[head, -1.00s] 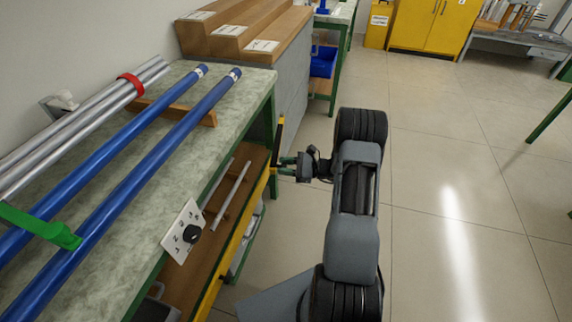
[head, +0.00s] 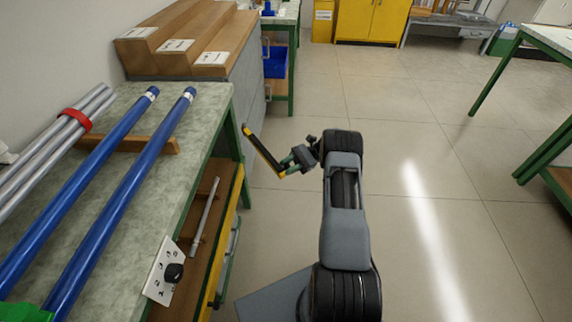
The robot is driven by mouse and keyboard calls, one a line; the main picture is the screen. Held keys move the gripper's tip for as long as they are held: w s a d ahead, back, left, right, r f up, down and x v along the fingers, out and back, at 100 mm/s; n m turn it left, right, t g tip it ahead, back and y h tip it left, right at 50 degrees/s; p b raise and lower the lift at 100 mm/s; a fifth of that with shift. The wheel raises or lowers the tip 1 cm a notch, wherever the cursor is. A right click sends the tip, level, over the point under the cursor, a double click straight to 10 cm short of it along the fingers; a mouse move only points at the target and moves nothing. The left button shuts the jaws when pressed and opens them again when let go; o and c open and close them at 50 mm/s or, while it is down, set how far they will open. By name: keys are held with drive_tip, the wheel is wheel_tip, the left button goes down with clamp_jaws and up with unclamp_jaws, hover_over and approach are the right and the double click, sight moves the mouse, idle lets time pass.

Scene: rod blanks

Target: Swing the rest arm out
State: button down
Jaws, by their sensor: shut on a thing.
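The rest arm (head: 263,150) is a thin dark bar with yellow edging and ends. In the head view it slants out from beside the bench's end leg, over the floor, with its near end to the lower right. My gripper (head: 287,167) is shut on this near end. The joint between the rest arm and the bench cannot be made out clearly.
The bench (head: 205,112) on the left carries blue rods (head: 135,182) and silver rods (head: 50,150) with a red band. A white panel with a black knob (head: 173,272) is on its side. A stepped wooden stand (head: 195,35) stands behind. Floor to the right is clear.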

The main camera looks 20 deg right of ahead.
drive_tip(key=shift+s+d+f, duration=0.1)
drive_tip(key=shift+d, duration=0.05)
drive_tip(key=c, duration=0.8)
unclamp_jaws()
drive_tip(key=shift+c, duration=0.2)
drive_tip(key=shift+r, duration=0.2)
drive_tip(key=shift+r+p, duration=0.25)
drive_tip(key=shift+p, duration=0.15)
wheel_tip(320, 180, up, 3)
drive_tip(key=shift+f+p, duration=0.2)
drive_tip(key=shift+p, duration=1)
drive_tip(key=s+a+r+p, duration=0.3)
drive_tip(key=s+r, duration=0.6)
drive_tip(key=s, duration=0.4)
drive_tip(key=shift+s+r, duration=0.3)
drive_tip(key=shift+s, duration=0.05)
